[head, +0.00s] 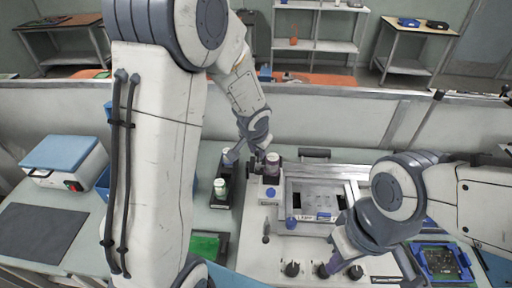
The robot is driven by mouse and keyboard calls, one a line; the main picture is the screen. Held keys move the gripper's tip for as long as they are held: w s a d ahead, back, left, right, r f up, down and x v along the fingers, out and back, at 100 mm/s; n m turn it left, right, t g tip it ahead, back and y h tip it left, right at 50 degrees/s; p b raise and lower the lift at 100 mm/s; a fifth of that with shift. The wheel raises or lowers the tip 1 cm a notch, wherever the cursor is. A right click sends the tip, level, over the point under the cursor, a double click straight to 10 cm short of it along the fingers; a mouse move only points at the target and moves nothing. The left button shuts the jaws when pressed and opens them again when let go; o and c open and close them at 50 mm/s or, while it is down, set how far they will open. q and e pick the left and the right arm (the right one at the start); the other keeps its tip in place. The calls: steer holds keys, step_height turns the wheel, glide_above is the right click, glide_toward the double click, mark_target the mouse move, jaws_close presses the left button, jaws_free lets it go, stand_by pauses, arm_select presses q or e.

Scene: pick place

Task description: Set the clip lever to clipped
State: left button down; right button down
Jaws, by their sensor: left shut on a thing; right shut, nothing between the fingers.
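My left gripper (248,160) reaches down at the back left corner of the pale fixture (254,222). It is shut on a small dark part, mostly hidden by the fingers; I cannot tell for sure that it is the clip lever. A small dark upright lever (266,232) stands on the fixture's left side, apart from both grippers. My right gripper (338,268) is shut and empty, low over the front of the fixture near the knobs (292,268).
A dark rack with a pale green-lidded bottle (221,188) stands to the left. A blue-framed circuit board (440,262) lies right. My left arm hides much of the left bench.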

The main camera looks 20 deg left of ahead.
arm_select(q)
steer(key=shift+r+m+p, duration=0.25)
steer(key=shift+m+p, duration=0.15)
steer(key=shift+d+f+m+h, duration=0.15)
steer(key=shift+f+m+h, duration=0.05)
steer(key=shift+m+h, duration=0.1)
arm_select(e)
step_height(320, 180, up, 2)
steer(key=shift+r, duration=0.1)
arm_select(q)
steer(key=c, duration=1)
jaws_free()
